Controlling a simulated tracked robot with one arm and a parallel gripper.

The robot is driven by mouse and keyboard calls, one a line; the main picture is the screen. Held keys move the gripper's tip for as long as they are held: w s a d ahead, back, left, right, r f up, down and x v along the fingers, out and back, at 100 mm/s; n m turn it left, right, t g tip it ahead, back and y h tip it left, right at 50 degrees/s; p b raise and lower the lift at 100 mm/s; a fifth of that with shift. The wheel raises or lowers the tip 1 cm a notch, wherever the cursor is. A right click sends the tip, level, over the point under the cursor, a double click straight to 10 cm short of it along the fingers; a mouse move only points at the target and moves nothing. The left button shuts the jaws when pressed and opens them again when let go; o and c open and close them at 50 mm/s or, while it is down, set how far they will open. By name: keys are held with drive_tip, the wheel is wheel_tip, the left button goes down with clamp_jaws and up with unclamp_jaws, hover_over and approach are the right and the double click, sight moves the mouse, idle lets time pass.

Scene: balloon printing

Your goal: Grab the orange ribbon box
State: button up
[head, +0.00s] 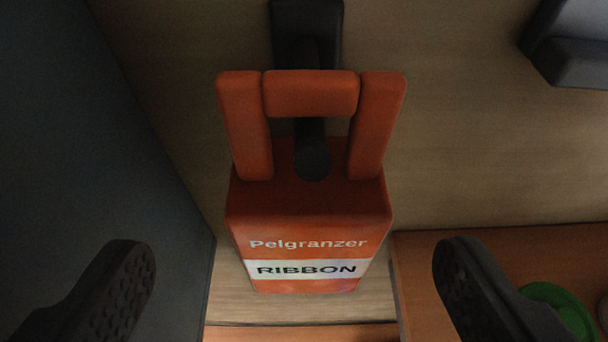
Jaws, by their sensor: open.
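The orange ribbon box (308,211) is in the middle of the head view, with "Pelgranzer" and "RIBBON" on its front. Its orange handle (310,94) forms a loop at the top. A dark peg (313,160) passes through the loop, and the box appears to hang from it. My gripper (295,262) is open, with one dark, studded finger at the lower left and one at the lower right. The box lies between the fingers in the picture, and neither finger appears to touch it. The box's back is hidden.
The peg's dark mount (306,30) is on a wooden panel (470,150). A dark grey surface (90,150) fills the left side. Another dark bracket (572,50) is at the upper right. A round green object (562,309) sits on an orange-brown surface at the lower right.

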sight(310, 227)
drive_tip(key=shift+d+p+x, duration=0.2)
drive_tip(key=shift+p+x, duration=0.7)
drive_tip(key=shift+x, duration=2.55)
drive_tip(key=shift+s+r, duration=0.1)
drive_tip(key=shift+c, duration=1.2)
drive_tip(key=c, duration=0.9)
